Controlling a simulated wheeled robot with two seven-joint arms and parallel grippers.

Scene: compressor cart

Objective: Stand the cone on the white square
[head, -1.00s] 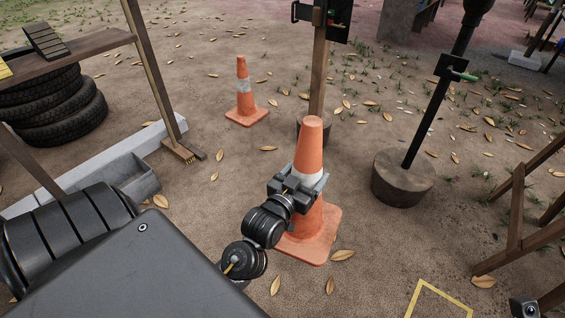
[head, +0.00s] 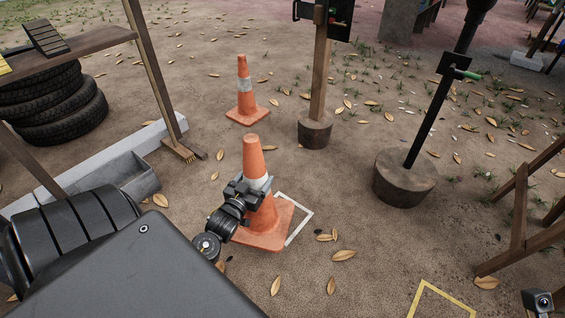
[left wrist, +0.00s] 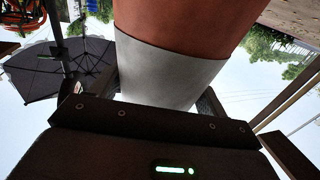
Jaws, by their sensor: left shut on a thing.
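The large orange cone (head: 265,217) with a white band stands upright left of centre in the head view. My left gripper (head: 250,190) is shut around it at the white band. The white square (head: 301,228) is an outline on the ground. The cone's base covers its left part, and its right corner and edges show beyond the base. I cannot tell whether the base touches the ground. In the left wrist view the cone's white band (left wrist: 165,75) and orange body fill the space between the fingers.
A smaller orange cone (head: 244,95) stands behind. Two posts on round bases, one wooden (head: 319,75) and one black (head: 432,115), stand to the right. A yellow outline (head: 440,293) lies at lower right. Tyres (head: 55,105) and a grey trough (head: 130,180) are left.

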